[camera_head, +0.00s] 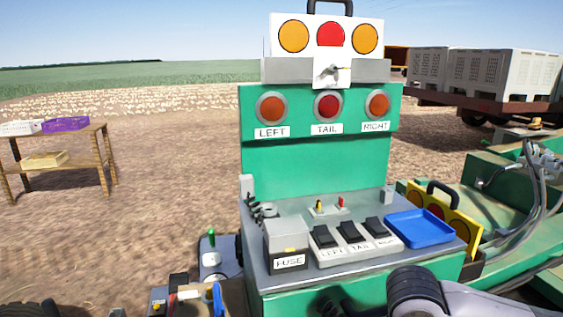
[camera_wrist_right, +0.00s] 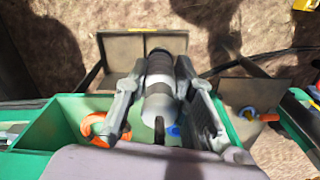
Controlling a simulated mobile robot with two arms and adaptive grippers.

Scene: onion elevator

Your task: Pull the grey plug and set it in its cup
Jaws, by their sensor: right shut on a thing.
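My right gripper (camera_wrist_right: 161,68) is shut on a grey cylinder with dark bands (camera_wrist_right: 159,86), which looks like the grey plug. The plug lies lengthwise between the two fingers, above an open green bin (camera_wrist_right: 60,112). It is apart from any socket that I can make out. No cup for it can be told for sure in either view. The head view shows part of my right arm at the lower right, but not its gripper. My left gripper is in neither view.
The green console carries a FUSE box (camera_head: 287,243), three switches (camera_head: 352,238) and a blue tray (camera_head: 420,229).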

